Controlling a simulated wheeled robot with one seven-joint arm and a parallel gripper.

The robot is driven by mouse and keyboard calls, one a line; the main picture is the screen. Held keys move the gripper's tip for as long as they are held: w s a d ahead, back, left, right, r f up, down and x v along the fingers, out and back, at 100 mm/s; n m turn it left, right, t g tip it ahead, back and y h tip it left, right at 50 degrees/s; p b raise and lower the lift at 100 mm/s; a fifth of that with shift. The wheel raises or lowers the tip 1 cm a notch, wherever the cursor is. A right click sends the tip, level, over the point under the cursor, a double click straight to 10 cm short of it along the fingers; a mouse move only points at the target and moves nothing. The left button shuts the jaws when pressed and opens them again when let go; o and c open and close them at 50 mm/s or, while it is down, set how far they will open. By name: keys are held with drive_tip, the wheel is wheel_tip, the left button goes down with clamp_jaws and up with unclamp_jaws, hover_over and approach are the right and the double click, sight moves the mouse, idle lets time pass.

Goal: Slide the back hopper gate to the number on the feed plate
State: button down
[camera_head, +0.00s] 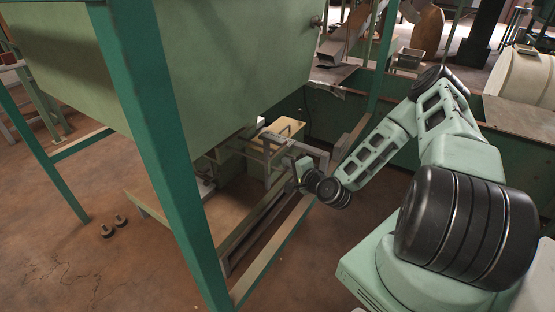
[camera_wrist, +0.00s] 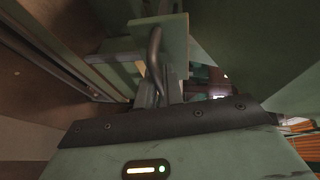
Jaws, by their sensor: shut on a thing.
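The large green hopper (camera_head: 210,60) stands on green legs and fills the upper left of the head view. Under it is a gate frame (camera_head: 268,148) with pale metal plates and bars. My gripper (camera_head: 297,170) is at the right end of this frame, small and partly hidden by my wrist. In the wrist view my gripper (camera_wrist: 162,92) is shut on a bent dark metal handle (camera_wrist: 154,50), which stands in front of a pale green plate (camera_wrist: 175,32). I cannot read any number or scale, and no feed plate can be made out for sure.
A green leg (camera_head: 160,130) and low rails (camera_head: 262,245) stand close to the left of my arm. Two small dark round things (camera_head: 114,226) lie on the brown floor at left. A white drum (camera_head: 522,78) and a green wall are at right behind my arm.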

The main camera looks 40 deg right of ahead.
drive_tip(key=shift+s+d+f, duration=0.1)
drive_tip(key=shift+s, duration=0.15)
drive_tip(key=c, duration=1.5)
unclamp_jaws()
drive_tip(key=shift+s+a+r+p, duration=0.15)
drive_tip(key=shift+s+r+p, duration=0.4)
drive_tip(key=shift+s, duration=2.3)
drive_tip(key=shift+s+a+r+p, duration=0.15)
drive_tip(key=shift+s+r+p, duration=0.4)
drive_tip(key=shift+s, duration=2.3)
drive_tip(key=shift+s+a+r+p, duration=0.15)
drive_tip(key=shift+s+r+p, duration=0.4)
drive_tip(key=shift+s, duration=2.3)
drive_tip(key=shift+r, duration=0.15)
